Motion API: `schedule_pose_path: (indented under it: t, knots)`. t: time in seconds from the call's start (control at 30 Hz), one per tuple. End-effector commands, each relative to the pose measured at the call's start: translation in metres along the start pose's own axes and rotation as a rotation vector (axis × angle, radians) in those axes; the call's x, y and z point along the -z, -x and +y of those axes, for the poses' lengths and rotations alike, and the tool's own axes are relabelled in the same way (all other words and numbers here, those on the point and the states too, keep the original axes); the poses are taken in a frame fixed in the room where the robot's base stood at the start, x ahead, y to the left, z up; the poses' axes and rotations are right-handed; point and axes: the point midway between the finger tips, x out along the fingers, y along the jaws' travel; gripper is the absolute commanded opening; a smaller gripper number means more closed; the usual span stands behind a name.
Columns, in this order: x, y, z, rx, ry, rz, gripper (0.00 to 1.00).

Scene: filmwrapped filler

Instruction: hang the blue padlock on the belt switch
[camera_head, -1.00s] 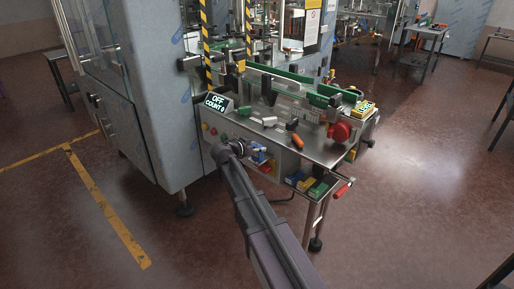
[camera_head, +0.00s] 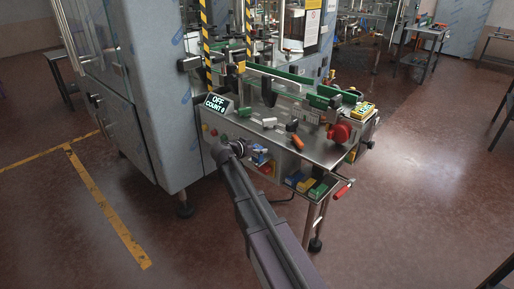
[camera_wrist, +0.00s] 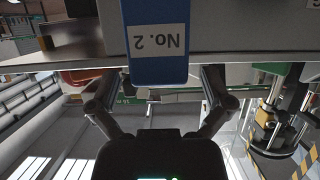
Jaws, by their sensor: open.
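A blue block with a white "No. 2" label, seemingly the body of the blue padlock (camera_wrist: 157,58), stands upside down in the wrist view at top centre. No shackle shows on it. My gripper (camera_wrist: 158,82) is open, with one finger on each side of the lower part of this block; I cannot tell whether they touch it. In the head view a small blue thing (camera_head: 259,154) shows just beyond the end of my arm, at the front of the steel bench. My fingers are too small to make out there. I cannot tell for sure which part is the belt switch.
The bench (camera_head: 318,152) carries an orange-handled tool (camera_head: 297,142), a red round part (camera_head: 340,132) and an "OFF" display (camera_head: 217,102). Coloured blocks (camera_head: 305,185) lie on a lower shelf beside a red handle (camera_head: 343,189). A grey cabinet (camera_head: 165,100) stands left.

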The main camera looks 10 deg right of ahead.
Motion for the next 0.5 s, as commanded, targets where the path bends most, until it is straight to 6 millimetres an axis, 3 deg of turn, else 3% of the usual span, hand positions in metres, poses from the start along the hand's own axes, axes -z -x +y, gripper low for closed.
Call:
schedule_pose_path:
  t: [0.5]
  knots:
    - [0.041, 0.016, 0.000, 0.000, 0.000, 0.000, 1.00]
